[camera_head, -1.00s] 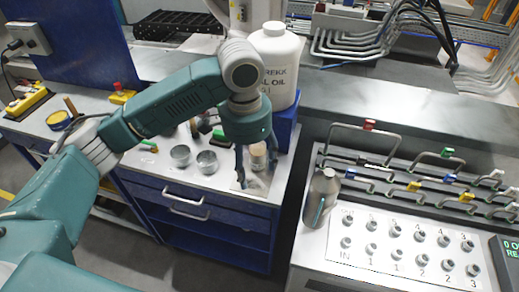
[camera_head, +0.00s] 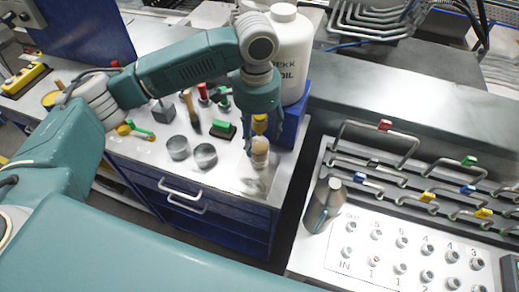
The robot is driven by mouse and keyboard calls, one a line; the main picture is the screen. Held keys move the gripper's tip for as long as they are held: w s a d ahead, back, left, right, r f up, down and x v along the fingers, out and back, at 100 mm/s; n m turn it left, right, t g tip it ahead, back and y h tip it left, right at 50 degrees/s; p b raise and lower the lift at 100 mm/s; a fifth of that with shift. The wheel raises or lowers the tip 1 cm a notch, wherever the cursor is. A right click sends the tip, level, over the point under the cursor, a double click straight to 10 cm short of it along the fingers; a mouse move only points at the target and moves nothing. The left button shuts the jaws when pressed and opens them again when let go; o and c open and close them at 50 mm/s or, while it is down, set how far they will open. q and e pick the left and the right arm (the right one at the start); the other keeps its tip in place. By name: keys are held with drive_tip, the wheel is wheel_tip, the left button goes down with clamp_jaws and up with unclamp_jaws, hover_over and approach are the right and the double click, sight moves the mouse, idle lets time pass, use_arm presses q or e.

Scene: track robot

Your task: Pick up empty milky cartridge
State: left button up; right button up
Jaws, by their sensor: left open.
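A small pale, milky-beige cylinder (camera_head: 260,153), which looks like the cartridge, stands upright on the metal top of the blue drawer cabinet (camera_head: 225,172), near its right front corner. My left gripper (camera_head: 263,138) points down over it, with its fingers open. One finger is at the cylinder's left and the other is behind it to the right. I cannot tell whether either finger touches it. A yellow item (camera_head: 260,124) shows between the fingers, behind the cylinder. My right gripper is out of view.
Two grey cups (camera_head: 205,155) and a green-topped block (camera_head: 223,129) stand left of the cylinder. A large white oil bottle (camera_head: 287,50) stands behind the gripper on a blue box (camera_head: 294,118). A grey bottle (camera_head: 323,203) stands on the panel at right.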

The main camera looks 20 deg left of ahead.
sight(259, 140)
use_arm(q)
drive_tip(key=f+p, duration=0.1)
drive_tip(key=f, duration=0.1)
drive_tip(key=w+f+p, duration=0.1)
drive_tip(key=f, duration=0.2)
drive_tip(key=shift+w, duration=0.2)
drive_tip(key=shift+f, duration=0.4)
drive_tip(key=c, duration=1.3)
drive_tip(key=shift+c, duration=0.8)
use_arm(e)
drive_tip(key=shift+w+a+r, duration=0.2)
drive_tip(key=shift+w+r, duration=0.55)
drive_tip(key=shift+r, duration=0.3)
use_arm(q)
drive_tip(key=shift+r, duration=0.1)
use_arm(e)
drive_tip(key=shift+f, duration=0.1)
